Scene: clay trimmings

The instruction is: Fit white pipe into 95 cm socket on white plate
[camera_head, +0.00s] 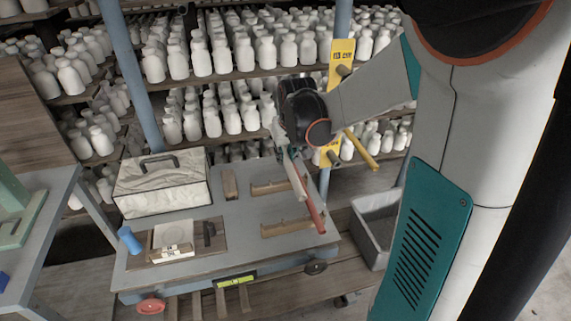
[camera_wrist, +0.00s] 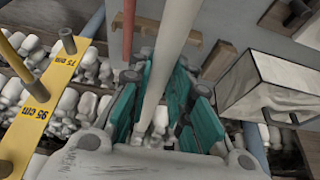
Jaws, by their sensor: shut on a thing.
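My gripper (camera_head: 289,150) is shut on a white pipe (camera_wrist: 170,50), which runs up between the teal fingers in the wrist view. In the head view the white pipe (camera_head: 297,178) points down over the table, near a red pipe (camera_head: 316,213). The plate (camera_wrist: 22,130) in the wrist view is yellow, not white, and carries 75 cm and 95 cm marks. The held pipe is apart from that plate. No white plate can be made out.
Yellow plates (camera_head: 341,57) hang on a blue post, with a yellow pipe (camera_head: 362,152) sticking out. Shelves of white bottles (camera_head: 230,120) stand behind. The table (camera_head: 225,255) bears a marbled box (camera_head: 161,184) and wooden racks (camera_head: 285,228). A grey bin (camera_head: 372,225) stands right.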

